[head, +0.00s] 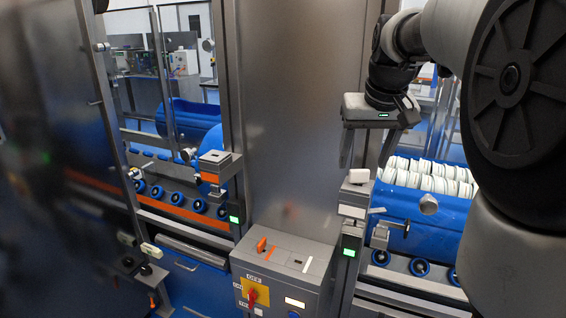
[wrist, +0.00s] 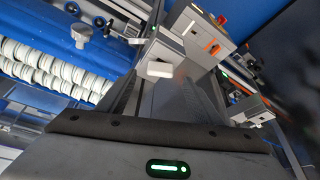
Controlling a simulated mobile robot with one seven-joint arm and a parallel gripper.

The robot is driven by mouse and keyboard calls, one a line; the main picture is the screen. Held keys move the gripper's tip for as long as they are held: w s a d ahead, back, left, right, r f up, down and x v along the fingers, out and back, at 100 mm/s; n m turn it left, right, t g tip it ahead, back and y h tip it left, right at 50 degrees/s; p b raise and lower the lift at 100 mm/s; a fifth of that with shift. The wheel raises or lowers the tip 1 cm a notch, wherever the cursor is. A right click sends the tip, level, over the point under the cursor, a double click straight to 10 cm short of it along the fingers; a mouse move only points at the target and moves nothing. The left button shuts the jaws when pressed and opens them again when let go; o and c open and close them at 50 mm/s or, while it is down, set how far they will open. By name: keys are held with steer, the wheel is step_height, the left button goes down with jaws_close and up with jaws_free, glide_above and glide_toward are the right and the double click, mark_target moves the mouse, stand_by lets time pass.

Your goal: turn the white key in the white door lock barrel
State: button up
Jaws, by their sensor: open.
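The white key (head: 358,176) sits on top of the white door lock barrel (head: 354,197), a pale grey block on the post of the right-hand door. The key also shows in the wrist view (wrist: 160,69), as a rounded white block at the top end of the barrel housing (wrist: 166,49). My gripper (head: 367,164) is open, with its fingers pointing down and nothing held. In the head view its fingertips end about level with the key's top, and the key appears between them. In the wrist view the key also lies between the dark fingers. Contact cannot be told.
A grey control box (head: 285,266) with an orange key (head: 262,244) and red switch stands left of the lock. A second lock with an orange part (head: 210,178) is on the left door. A blue tub (head: 425,215) with white discs lies behind the right door.

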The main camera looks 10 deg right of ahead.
mark_target(360, 170)
steer(key=x, duration=0.5)
steer(key=shift+r, duration=0.1)
steer(key=c, duration=1.2)
steer(key=m+h, duration=0.1)
steer(key=m, duration=0.2)
steer(key=shift+p, duration=0.3)
steer(key=shift+m+h, duration=0.3)
steer(key=shift+m, duration=0.4)
steer(key=shift+m+g+h, duration=0.5)
steer(key=shift+m+g, duration=0.2)
steer(key=shift+m, duration=1)
